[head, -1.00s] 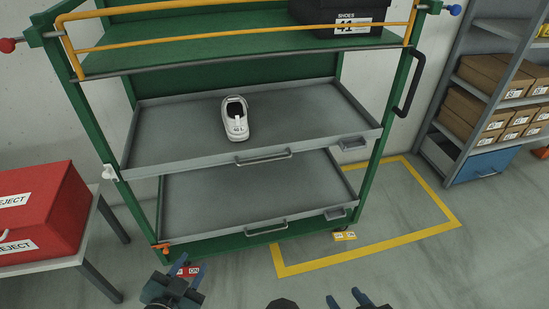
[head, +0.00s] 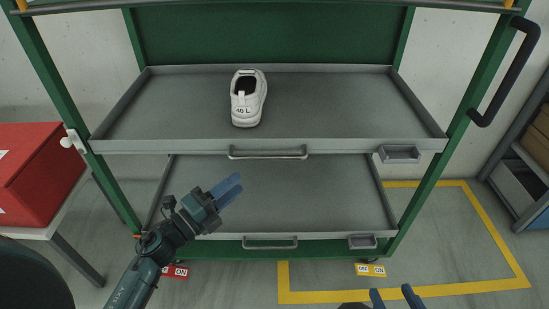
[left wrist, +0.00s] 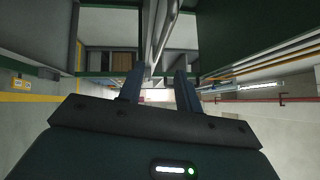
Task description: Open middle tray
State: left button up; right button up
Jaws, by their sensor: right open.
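The middle tray (head: 330,146) is a grey tray in a green rack, with a bar handle (head: 268,154) at the middle of its front edge.
A lower grey tray (head: 290,190) with its own handle (head: 270,243) sits beneath. A white knob (head: 73,140) is on the left post, and a black handle (head: 510,70) on the right post. A red bin (head: 35,170) stands on a table at left. Yellow-marked floor (head: 450,250) at right is clear.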

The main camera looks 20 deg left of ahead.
aim_at(268, 156)
pick_arm(q)
jog(key=x, duration=1.2)
jog(key=shift+c, duration=0.5)
grip_shut()
